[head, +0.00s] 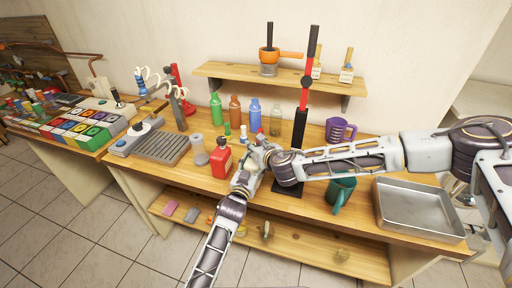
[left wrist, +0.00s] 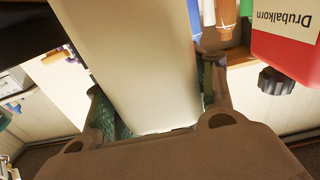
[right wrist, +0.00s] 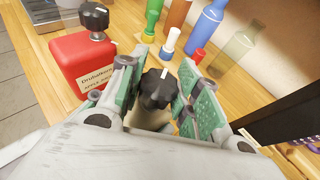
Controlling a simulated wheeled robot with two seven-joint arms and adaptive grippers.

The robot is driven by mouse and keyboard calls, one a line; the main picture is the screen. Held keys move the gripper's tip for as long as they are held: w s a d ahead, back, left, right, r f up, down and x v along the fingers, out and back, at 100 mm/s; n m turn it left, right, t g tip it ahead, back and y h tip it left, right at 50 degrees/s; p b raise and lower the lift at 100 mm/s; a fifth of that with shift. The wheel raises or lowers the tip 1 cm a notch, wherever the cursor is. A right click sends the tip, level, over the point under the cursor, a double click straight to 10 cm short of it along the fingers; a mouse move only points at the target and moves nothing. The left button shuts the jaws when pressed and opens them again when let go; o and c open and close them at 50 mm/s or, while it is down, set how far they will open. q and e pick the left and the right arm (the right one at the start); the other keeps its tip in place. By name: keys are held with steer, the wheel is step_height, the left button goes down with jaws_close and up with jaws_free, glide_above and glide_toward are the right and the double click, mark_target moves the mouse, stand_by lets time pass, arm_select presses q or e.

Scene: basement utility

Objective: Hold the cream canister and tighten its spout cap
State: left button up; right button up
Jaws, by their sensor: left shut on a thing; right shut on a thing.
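The cream canister (left wrist: 140,60) fills the middle of the left wrist view, between the fingers of my left gripper (left wrist: 155,95), which is shut on its body. The cream body (right wrist: 147,119) shows just below the cap. In the head view my left gripper (head: 247,172) and right gripper (head: 264,155) meet above the bench and hide most of the canister. Whether the cap is tight cannot be seen.
A red canister (head: 221,162) with a black cap stands close left of the grippers. Several coloured bottles (head: 235,112) stand behind. A black and red upright press (head: 300,125), a purple mug (head: 340,131), a teal pitcher (head: 342,190) and a metal tray (head: 418,232) are to the right.

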steer(key=shift+w+d+m+t+h, duration=0.1)
steer(key=shift+m+t+h, duration=0.4)
steer(key=shift+m+h, duration=2.05)
steer(key=shift+m+g+h, duration=0.5)
steer(key=shift+m+h, duration=1.45)
steer(key=shift+h, duration=0.9)
steer(key=shift+m+g+h, duration=1.4)
steer(key=shift+m+h, duration=0.6)
steer(key=shift+m, duration=0.1)
steer(key=shift+m+g+h, duration=0.5)
steer(key=shift+m, duration=0.1)
steer(key=shift+a+f+m+g+h, duration=0.25)
steer(key=shift+a+m+g+h, duration=0.15)
steer(key=shift+m+g, duration=0.35)
steer(key=shift+d+r+m+g+h, duration=0.15)
steer(key=shift+m+g+h, duration=0.15)
steer(key=shift+m+g, duration=0.3)
steer(key=shift+d+r+m+g+h, duration=0.15)
steer(key=shift+m+g+h, duration=0.15)
steer(key=shift+m+g, duration=0.25)
steer(key=shift+a, duration=0.1)
steer(key=o, duration=0.9)
steer(key=shift+o, duration=0.8)
